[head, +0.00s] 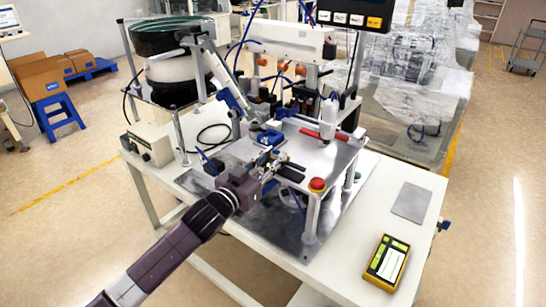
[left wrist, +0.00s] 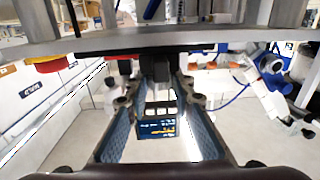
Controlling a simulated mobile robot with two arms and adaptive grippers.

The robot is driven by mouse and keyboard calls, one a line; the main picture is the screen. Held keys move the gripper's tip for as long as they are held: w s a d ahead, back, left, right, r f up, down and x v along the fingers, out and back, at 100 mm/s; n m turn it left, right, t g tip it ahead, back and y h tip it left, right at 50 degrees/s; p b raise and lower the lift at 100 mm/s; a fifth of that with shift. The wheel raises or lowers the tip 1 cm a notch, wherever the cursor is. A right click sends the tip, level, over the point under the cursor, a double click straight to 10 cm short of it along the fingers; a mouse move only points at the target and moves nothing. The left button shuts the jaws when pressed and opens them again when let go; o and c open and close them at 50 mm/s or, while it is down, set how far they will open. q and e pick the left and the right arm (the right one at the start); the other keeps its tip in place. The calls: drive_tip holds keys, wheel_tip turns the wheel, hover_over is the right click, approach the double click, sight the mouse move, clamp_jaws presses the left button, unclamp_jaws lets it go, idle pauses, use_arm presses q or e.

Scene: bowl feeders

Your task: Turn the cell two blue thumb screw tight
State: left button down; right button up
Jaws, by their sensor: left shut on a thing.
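My left gripper (head: 273,164) reaches in from the lower left to the near left edge of the machine's metal top plate (head: 325,165). It is shut on a small part there, which I take to be the blue thumb screw. The part is mostly hidden by the fingers in the head view. In the left wrist view the two fingers of the left gripper (left wrist: 158,95) stand on either side of a dark block, below the plate edge (left wrist: 230,38). The screw's blue head is not clear there. My right gripper is in neither view.
A red stop button (head: 317,184) stands close right of the gripper. A bowl feeder (head: 165,45) is at the back left, with a grey control box (head: 148,143) before it. A yellow handheld device (head: 387,262) and a grey pad (head: 411,202) lie on the right of the white table.

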use_arm(q)
drive_tip(key=shift+w+a+r+m+g+h+p, duration=0.1)
drive_tip(key=shift+w+a+m+g+h+p, duration=0.1)
drive_tip(key=shift+m+g+h, duration=0.3)
drive_tip(key=shift+w+a+m+g+h+p, duration=0.15)
drive_tip(key=shift+m+g+h, duration=0.15)
drive_tip(key=shift+m+h, duration=0.25)
drive_tip(key=shift+m+g+h, duration=0.45)
drive_tip(key=shift+g+h, duration=0.25)
drive_tip(key=shift+h, duration=0.05)
drive_tip(key=shift+m+g+h+b, duration=0.55)
drive_tip(key=shift+m+g+h, duration=0.25)
drive_tip(key=shift+m+g, duration=0.15)
drive_tip(key=m+g+b, duration=0.1)
drive_tip(key=m+g+h+b, duration=0.1)
drive_tip(key=shift+w+f+g+b, duration=0.15)
drive_tip(key=shift+f+g+b, duration=0.15)
drive_tip(key=shift+g+b, duration=0.05)
drive_tip(key=shift+r+m+g+h+b, duration=0.15)
drive_tip(key=shift+m+g+h+b, duration=0.55)
drive_tip(key=shift+g+b, duration=0.45)
